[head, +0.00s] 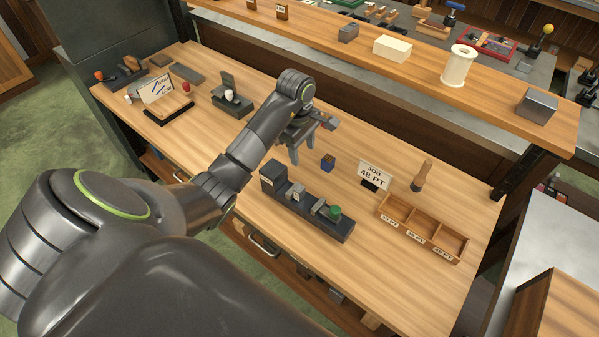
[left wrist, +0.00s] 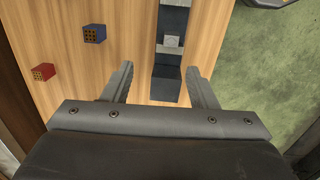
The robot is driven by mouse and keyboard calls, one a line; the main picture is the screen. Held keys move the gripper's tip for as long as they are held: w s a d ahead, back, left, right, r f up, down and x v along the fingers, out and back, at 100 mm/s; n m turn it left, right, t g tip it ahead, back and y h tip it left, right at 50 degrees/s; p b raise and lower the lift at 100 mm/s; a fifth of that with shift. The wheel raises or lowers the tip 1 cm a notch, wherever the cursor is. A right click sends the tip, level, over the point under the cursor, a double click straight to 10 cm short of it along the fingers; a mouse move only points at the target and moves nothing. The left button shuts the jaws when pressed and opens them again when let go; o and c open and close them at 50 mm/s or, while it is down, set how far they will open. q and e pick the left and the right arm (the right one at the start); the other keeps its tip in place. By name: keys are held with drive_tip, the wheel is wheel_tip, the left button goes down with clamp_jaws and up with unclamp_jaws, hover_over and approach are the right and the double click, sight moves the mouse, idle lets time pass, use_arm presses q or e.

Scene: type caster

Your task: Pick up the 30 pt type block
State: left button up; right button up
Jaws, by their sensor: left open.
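Two small type blocks show in the left wrist view: a blue one (left wrist: 95,34) and a red one (left wrist: 43,72), both left of the fingers. The blue block also stands on the bench in the head view (head: 328,162); I cannot make out the red one there. No size is readable on either, so I cannot tell which is 30 pt. My left gripper (head: 303,153) is open and empty above the bench, left of the blue block. Its spread fingers show in the left wrist view (left wrist: 160,85), with the caster's dark end between them. My right gripper is not in view.
The dark type caster (head: 305,205) with a green knob lies in front of the blue block. A "JOB 48 PT" card (head: 374,174), a wooden three-compartment tray (head: 422,228) and a wooden-handled tool (head: 421,176) stand right. A raised shelf (head: 400,70) runs behind.

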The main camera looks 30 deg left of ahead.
use_arm(q)
drive_tip(key=a, duration=0.1)
drive_tip(key=b, duration=1.2)
approach(299, 188)
drive_tip(key=shift+g+y, duration=0.3)
drive_tip(key=shift+g, duration=0.1)
drive_tip(key=f, duration=0.2)
drive_tip(key=w+f, duration=0.1)
drive_tip(key=f, duration=0.2)
drive_tip(key=shift+w+a+f, duration=0.15)
drive_tip(key=shift+f, duration=0.15)
drive_tip(key=f, duration=0.1)
drive_tip(key=f+p, duration=0.1)
drive_tip(key=d+f+p, duration=0.1)
drive_tip(key=f, duration=0.1)
drive_tip(key=shift+s+f, duration=0.1)
drive_tip(key=shift+s, duration=0.25)
drive_tip(key=shift+w+f, duration=0.1)
drive_tip(key=shift+f, duration=0.35)
drive_tip(key=shift+r, duration=0.1)
clamp_jaws()
